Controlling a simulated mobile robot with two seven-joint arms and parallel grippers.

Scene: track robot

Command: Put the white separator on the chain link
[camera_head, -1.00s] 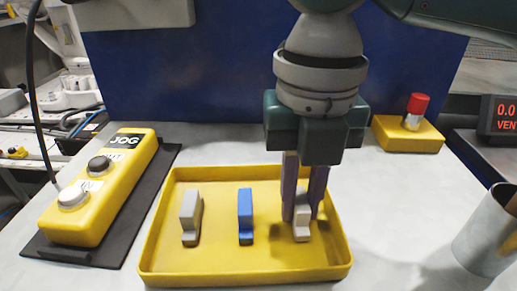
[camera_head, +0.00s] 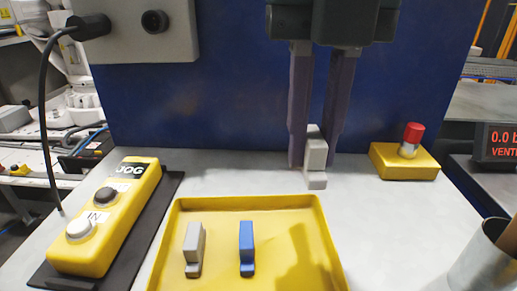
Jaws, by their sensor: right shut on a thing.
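My right gripper (camera_head: 315,158) comes down from the top of the view, its two long dark fingers shut on the white separator (camera_head: 315,153), a small pale block with a stepped foot. The block is upright between the fingertips and hangs in the air, with a shadow in the yellow tray (camera_head: 170,243) below. A grey separator (camera_head: 194,243) and a blue separator (camera_head: 246,242) stand in the tray. I cannot make out a chain link in this view. My left gripper is not in view.
A yellow JOG button box (camera_head: 128,205) lies at the left. A yellow box with a red button (camera_head: 413,133) stands at the back right. A grey metal cylinder (camera_head: 483,265) is at the front right. A blue panel (camera_head: 200,100) stands behind the table.

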